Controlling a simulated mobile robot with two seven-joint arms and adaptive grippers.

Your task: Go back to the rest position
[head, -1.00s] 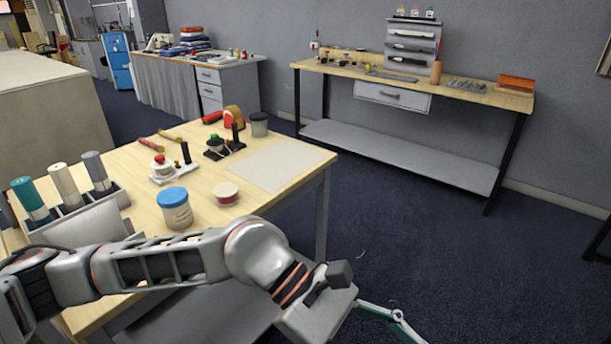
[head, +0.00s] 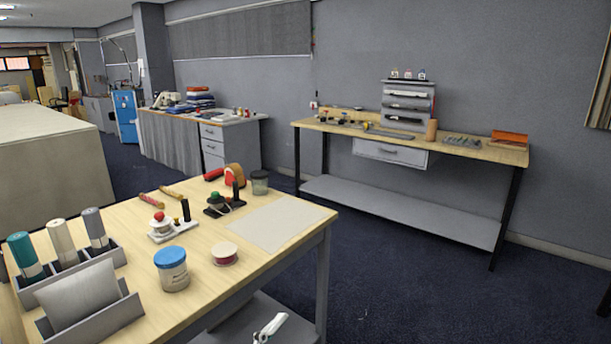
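Nothing of my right gripper shows.
The near table holds a blue-lidded jar (head: 172,268), a round red-and-white tin (head: 224,254), a rack of spools (head: 110,250) and a pale mat (head: 265,222). A workbench (head: 460,145) stands along the wall. Dark floor (head: 400,285) lies free between them.

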